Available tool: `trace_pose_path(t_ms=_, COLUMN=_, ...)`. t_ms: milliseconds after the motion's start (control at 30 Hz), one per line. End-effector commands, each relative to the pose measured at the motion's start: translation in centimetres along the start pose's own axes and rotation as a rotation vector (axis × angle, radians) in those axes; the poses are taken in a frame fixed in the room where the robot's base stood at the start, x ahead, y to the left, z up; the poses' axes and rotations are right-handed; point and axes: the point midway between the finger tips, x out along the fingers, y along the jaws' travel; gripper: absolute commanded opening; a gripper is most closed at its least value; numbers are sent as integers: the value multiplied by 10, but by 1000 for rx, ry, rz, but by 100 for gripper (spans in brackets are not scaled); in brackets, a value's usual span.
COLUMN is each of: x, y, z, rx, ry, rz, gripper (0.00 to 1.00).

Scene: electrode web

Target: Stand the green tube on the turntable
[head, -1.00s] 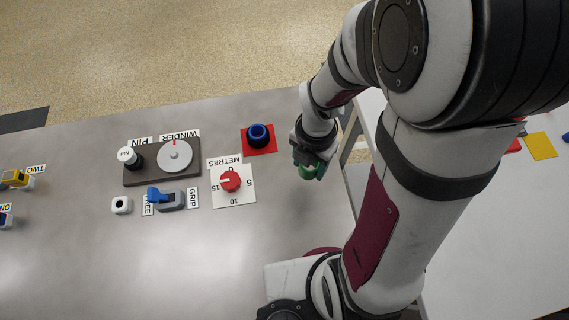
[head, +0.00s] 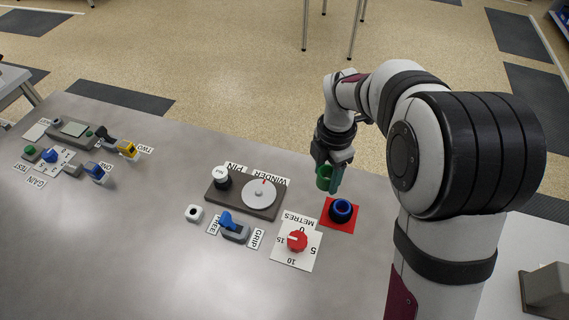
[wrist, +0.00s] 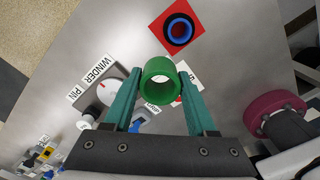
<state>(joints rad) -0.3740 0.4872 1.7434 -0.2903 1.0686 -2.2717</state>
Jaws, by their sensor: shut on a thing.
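The green tube (head: 323,178) is held by my gripper (head: 328,176), raised above the table near its back edge, above and left of the blue ring. In the wrist view the tube (wrist: 158,63) sits between both teal fingers, and I look into its open end. The round grey disc (head: 259,194) with a red mark, labelled WINDER, looks like the turntable. It lies on a dark base, left of and below my gripper, with nothing on it. In the wrist view the disc (wrist: 106,92) is partly hidden by the left finger.
A blue ring (head: 342,210) sits on a red square (head: 338,226) close below my gripper. A white PIN knob (head: 221,178) shares the dark base. A red METRES dial (head: 297,240) and a blue GRIP lever (head: 232,225) stand in front. The table's front left is clear.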

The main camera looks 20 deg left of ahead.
Motion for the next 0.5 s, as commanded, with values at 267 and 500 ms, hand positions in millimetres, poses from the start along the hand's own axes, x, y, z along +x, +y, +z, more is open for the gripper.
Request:
trace_pose_path(t_ms=267, x=8, y=48, z=-45, rx=0, ry=1, rz=0, gripper=4)
trace_pose_path(t_ms=500, x=52, y=90, z=-104, rx=-2, ry=0, rz=1, gripper=4)
